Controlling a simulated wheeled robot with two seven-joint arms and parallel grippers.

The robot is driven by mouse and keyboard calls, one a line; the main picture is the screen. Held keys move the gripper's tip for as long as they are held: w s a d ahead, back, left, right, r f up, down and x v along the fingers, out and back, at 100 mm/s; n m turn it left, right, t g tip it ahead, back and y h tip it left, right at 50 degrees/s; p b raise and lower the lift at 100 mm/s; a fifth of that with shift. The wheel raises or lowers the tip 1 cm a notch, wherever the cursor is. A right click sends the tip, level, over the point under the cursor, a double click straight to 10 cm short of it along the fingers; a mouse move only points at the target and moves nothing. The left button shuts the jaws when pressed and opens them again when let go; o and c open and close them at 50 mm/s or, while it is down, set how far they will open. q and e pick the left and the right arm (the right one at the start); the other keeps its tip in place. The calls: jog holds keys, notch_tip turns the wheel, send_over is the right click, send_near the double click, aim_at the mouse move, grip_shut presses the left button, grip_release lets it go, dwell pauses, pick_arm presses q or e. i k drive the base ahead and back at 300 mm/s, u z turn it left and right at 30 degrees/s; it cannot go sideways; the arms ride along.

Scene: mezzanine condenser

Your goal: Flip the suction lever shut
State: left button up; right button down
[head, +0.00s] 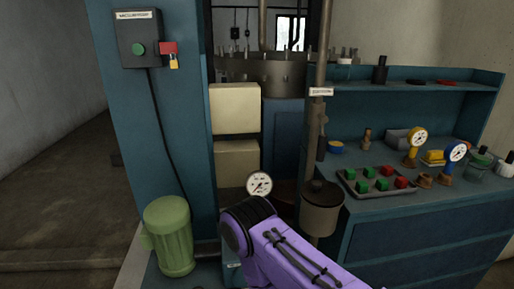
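A grey vertical pipe (315,120) stands at the left end of the workbench and carries a small white label (321,91) that seems to read "suction". A short dark part (322,147) sits beside the pipe below the label. I cannot tell whether it is the suction lever, or how the lever stands. Neither of my grippers shows in the head view.
A blue workbench (420,235) fills the right, with a tray (350,188) of red and green blocks and several gauges. A pot (320,207) hangs at its left end. A green motor (168,235) stands at left, below a padlocked switch box (139,40). The far-left floor is clear.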

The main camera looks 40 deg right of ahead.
aim_at(322, 137)
jog(key=u, duration=0.65)
jog(key=k, duration=0.8)
jog(key=z, duration=1.35)
jog(key=i, duration=0.35)
jog(key=u, duration=0.05)
